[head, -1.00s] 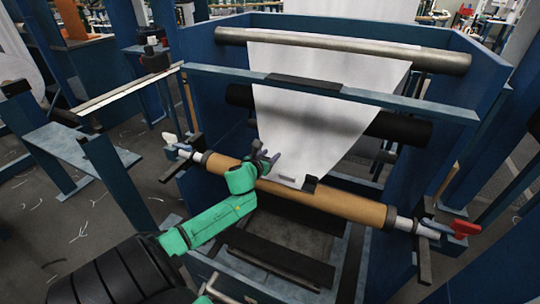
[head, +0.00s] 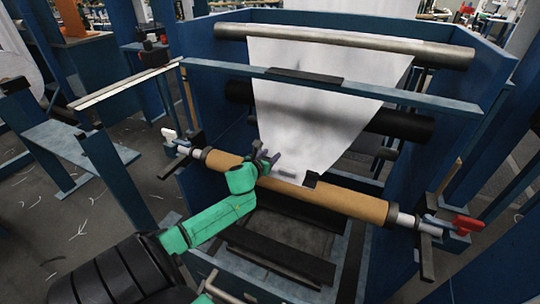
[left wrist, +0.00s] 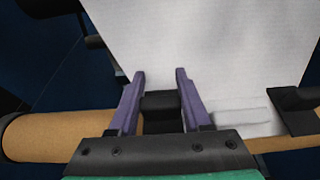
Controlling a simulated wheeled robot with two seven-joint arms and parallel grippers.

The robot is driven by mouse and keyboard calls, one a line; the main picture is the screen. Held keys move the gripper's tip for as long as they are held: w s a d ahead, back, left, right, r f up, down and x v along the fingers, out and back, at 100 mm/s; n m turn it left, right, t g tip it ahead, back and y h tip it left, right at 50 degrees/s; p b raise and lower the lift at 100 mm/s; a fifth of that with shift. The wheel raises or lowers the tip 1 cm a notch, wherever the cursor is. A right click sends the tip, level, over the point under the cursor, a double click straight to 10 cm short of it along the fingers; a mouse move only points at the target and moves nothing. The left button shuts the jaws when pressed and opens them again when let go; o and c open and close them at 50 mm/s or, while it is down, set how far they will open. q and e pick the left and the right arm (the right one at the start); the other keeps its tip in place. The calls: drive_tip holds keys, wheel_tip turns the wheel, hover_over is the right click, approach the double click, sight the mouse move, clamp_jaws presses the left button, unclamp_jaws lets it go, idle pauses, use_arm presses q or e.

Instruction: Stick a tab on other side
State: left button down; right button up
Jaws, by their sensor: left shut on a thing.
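A white fabric sheet (head: 310,110) hangs from the upper metal roller down to a brown cardboard roll (head: 335,198). In the left wrist view, the sheet (left wrist: 220,45) fills the middle and the roll (left wrist: 50,130) lies below it. A black tab (head: 311,180) sits at the sheet's lower right corner and also shows in the left wrist view (left wrist: 295,112). My left gripper (head: 270,163), with purple fingers (left wrist: 158,80), is at the sheet's lower left corner, just above the roll. It is shut on a small black tab (left wrist: 160,106). I cannot tell whether this tab touches the sheet.
A blue frame bar (head: 400,97) crosses above the gripper. A black roller (head: 400,127) runs behind the sheet. A red handle (head: 467,226) is at the roll's right end and a white one (head: 168,134) at its left. A pale strip (left wrist: 240,112) lies on the sheet.

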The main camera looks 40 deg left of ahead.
use_arm(q)
drive_tip(key=shift+f, duration=0.3)
drive_tip(key=shift+f, duration=0.1)
drive_tip(key=shift+c, duration=1.4)
unclamp_jaws()
drive_tip(key=p+v, duration=0.2)
drive_tip(key=v, duration=1.2)
drive_tip(key=shift+s+p, duration=0.25)
drive_tip(key=shift+p, duration=0.1)
